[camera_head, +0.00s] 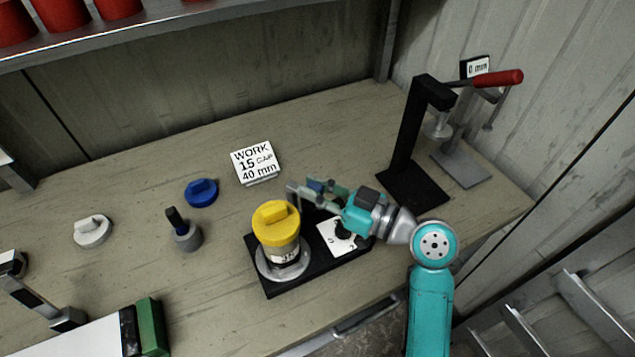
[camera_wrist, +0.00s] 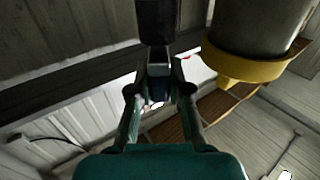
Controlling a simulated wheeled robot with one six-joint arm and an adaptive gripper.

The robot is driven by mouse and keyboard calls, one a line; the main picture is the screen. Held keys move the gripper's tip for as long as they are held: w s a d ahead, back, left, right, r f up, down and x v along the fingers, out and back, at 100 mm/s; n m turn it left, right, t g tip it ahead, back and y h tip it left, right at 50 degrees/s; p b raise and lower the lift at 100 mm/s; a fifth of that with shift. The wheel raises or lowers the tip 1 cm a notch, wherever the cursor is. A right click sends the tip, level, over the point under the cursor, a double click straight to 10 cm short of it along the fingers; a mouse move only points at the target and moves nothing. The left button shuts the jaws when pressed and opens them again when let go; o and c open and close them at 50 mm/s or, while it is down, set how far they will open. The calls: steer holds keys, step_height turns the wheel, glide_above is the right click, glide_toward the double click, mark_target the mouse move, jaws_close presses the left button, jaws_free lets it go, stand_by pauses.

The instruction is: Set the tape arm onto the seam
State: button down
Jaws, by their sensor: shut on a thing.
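A core liner with a yellow cap (camera_head: 276,222) stands upright in a round grey holder (camera_head: 284,262) on a black base (camera_head: 300,282). The yellow cap also shows at the upper right of the wrist view (camera_wrist: 240,72). My gripper (camera_head: 306,190) is beside the cap, at its upper right. Its fingers (camera_wrist: 158,84) are shut on a small part that I take to be the tape arm; the fingers mostly hide it. A dark cylinder shows just beyond the fingertips in the wrist view (camera_wrist: 158,22). I cannot see the seam or whether anything touches it.
A white card marked with a dial (camera_head: 337,238) lies on the base under my wrist. A black press stand with a red handle (camera_head: 405,150) stands right. A work card (camera_head: 256,162), blue cap (camera_head: 201,192), white cap (camera_head: 92,231) and grey-black tool (camera_head: 186,236) lie left.

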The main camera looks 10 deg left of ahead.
steer(key=shift+s+a+m+t+h, duration=0.1)
steer(key=shift+s+m+t+h, duration=0.15)
steer(key=shift+m+t, duration=0.3)
steer(key=shift+s+a+m+t+h, duration=0.1)
steer(key=shift+m+t+h, duration=0.25)
steer(key=shift+t, duration=0.3)
steer(key=shift+s+a+m+t+h, duration=0.1)
steer(key=shift+s+m+t+h, duration=0.1)
steer(key=shift+m+t+h, duration=0.3)
steer(key=c, duration=1.1)
jaws_free()
